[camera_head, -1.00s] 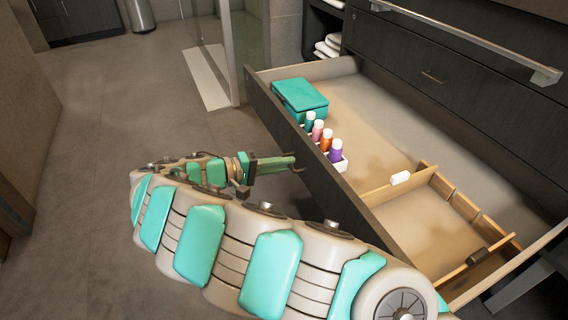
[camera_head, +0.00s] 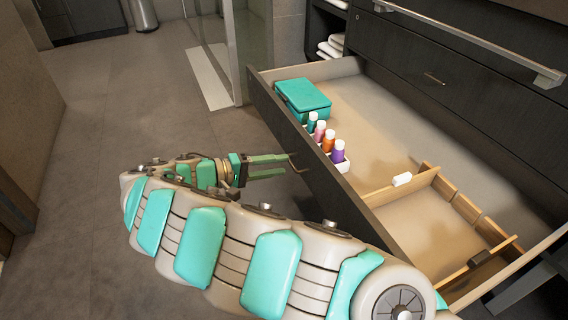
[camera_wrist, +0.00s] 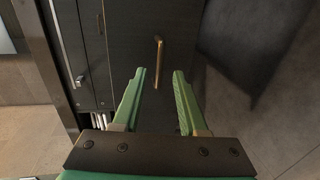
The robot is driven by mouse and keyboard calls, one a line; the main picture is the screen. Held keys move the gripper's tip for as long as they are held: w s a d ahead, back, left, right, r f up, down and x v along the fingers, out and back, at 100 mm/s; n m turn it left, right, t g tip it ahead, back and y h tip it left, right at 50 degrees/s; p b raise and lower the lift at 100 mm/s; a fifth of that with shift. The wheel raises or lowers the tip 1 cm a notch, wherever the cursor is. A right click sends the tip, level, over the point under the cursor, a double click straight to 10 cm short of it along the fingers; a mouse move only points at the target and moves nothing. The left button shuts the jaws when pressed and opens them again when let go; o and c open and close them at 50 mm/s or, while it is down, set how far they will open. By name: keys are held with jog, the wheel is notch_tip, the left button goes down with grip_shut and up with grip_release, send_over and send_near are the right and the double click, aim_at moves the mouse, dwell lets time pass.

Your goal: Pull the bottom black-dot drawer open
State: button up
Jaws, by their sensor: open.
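The drawer (camera_head: 300,150) stands pulled far out, with a dark front panel and a pale interior. Its front also shows in the wrist view (camera_wrist: 135,60), with a thin brass handle (camera_wrist: 158,62) on it. In the head view the handle (camera_head: 296,163) sticks out from the front's outer face. My gripper (camera_head: 287,165) is open beside that face, its green fingers pointing at the handle. In the wrist view my gripper (camera_wrist: 160,75) has the handle ahead between the finger lines, apart from both fingers. I cannot make out a black dot.
In the drawer are a teal box (camera_head: 303,98), a white holder with several coloured bottles (camera_head: 328,140), a small white item (camera_head: 402,179) and wooden dividers (camera_head: 425,180). A towel bar (camera_head: 470,40) crosses the cabinet above. Floor (camera_head: 110,130) left of the drawer is free.

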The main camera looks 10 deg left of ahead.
jog(key=v, duration=0.5)
jog(key=shift+a, duration=0.1)
dwell(0.3)
